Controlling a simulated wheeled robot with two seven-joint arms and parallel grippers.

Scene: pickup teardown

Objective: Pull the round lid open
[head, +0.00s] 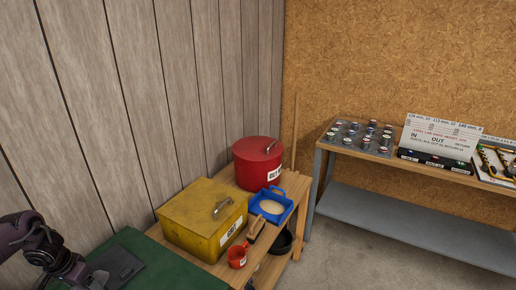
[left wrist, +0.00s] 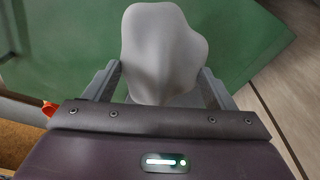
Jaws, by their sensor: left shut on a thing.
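A red round can (head: 255,172) stands at the back of the wooden bench, against the plank wall. Its round red lid (head: 250,147) sits flat on top and carries a metal handle (head: 272,146). My left gripper (left wrist: 160,88) is shut on a smooth grey rounded thing (left wrist: 165,45) over a green surface. I cannot tell what this thing is. In the head view my left arm comes in at the lower left, well apart from the red can. My right gripper is not in view.
A yellow box (head: 190,228) with a handle stands in front of the can. A blue tray (head: 279,217), a red cup (head: 237,257) and a brush are beside it. A green surface (head: 165,268) lies nearer. A grey shelf (head: 400,222) stands right; floor between is clear.

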